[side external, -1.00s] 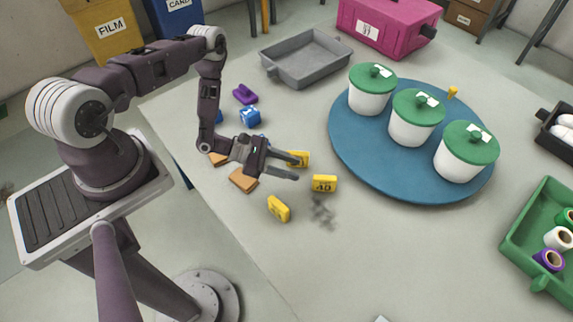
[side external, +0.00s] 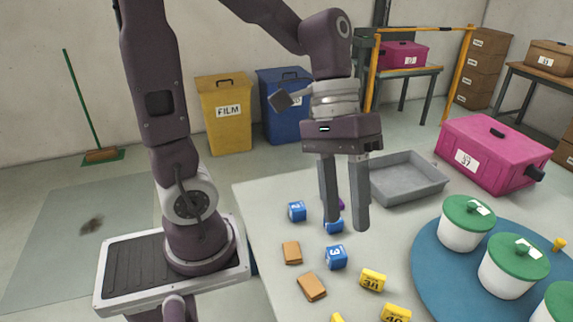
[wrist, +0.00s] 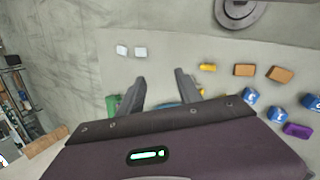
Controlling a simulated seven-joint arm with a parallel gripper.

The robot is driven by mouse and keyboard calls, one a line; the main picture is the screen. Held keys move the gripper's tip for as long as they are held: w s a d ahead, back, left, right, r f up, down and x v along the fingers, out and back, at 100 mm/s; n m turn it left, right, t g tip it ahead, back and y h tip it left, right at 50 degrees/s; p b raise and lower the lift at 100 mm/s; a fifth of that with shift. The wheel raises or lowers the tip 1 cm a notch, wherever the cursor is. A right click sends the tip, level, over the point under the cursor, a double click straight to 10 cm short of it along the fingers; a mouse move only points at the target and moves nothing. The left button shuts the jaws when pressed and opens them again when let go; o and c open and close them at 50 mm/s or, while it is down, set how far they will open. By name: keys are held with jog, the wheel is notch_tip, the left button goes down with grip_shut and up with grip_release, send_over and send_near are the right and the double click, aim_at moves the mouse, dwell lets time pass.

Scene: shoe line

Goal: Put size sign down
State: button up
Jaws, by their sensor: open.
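Yellow size signs stand on the grey table below my gripper: one marked 38 (side external: 373,280), one marked 40 (side external: 395,313), and a third (side external: 337,318) cut off at the bottom edge of the side view. My gripper (side external: 346,223) is open and points down, with nothing visible between its fingers. In the side view it appears above the table, in front of the blue cubes and the grey tray. In the wrist view, my gripper's fingers (wrist: 160,83) are apart, and a yellow sign (wrist: 208,67) lies to their right. Another yellow piece (wrist: 201,92) is partly hidden beside the right finger.
Blue cubes (side external: 336,257), brown blocks (side external: 311,287) and a purple piece (side external: 341,204) lie near the signs. A grey tray (side external: 405,180) and a pink case (side external: 490,150) are behind. A blue round board (side external: 430,275) at right carries white pots with green lids (side external: 469,213).

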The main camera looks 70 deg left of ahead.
jog(key=s+a+r+m+t+y, duration=0.3)
jog(key=s+a+t+y, duration=0.2)
jog(key=s+a+t, duration=0.1)
jog(key=shift+a+r, duration=0.25)
jog(key=shift+a, duration=0.4)
jog(key=shift+o, duration=0.5)
jog(key=shift+s, duration=0.1)
